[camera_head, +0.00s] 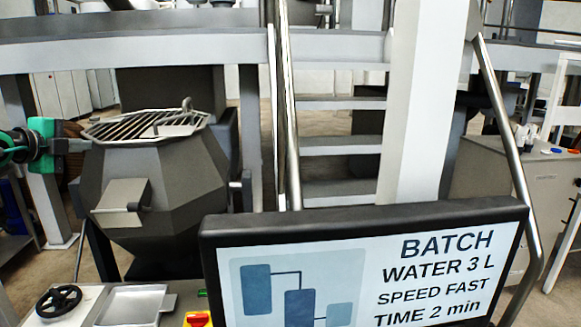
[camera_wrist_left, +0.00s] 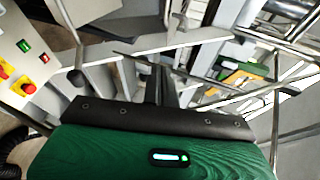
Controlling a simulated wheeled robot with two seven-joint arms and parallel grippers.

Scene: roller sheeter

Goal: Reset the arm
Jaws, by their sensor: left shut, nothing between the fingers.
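My left gripper (camera_head: 80,146) comes in from the left edge in the head view, dark with green parts on its wrist. Its fingers are shut with nothing between them, and they point right, in front of the dark mixer vessel (camera_head: 165,185) near its grated top (camera_head: 145,126). I cannot tell whether they touch it. In the left wrist view the closed fingers (camera_wrist_left: 159,84) stick up past the dark palm edge, above the green housing. My right gripper is not in view.
A display screen (camera_head: 290,290) reading "BATCH WATER 3 L SPEED FAST TIME 2 min" fills the lower right. A black handwheel (camera_head: 59,300) and a metal tray (camera_head: 133,304) lie lower left. Stairs (camera_head: 340,145) with metal rails stand behind. A control panel (camera_wrist_left: 26,50) with buttons shows in the wrist view.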

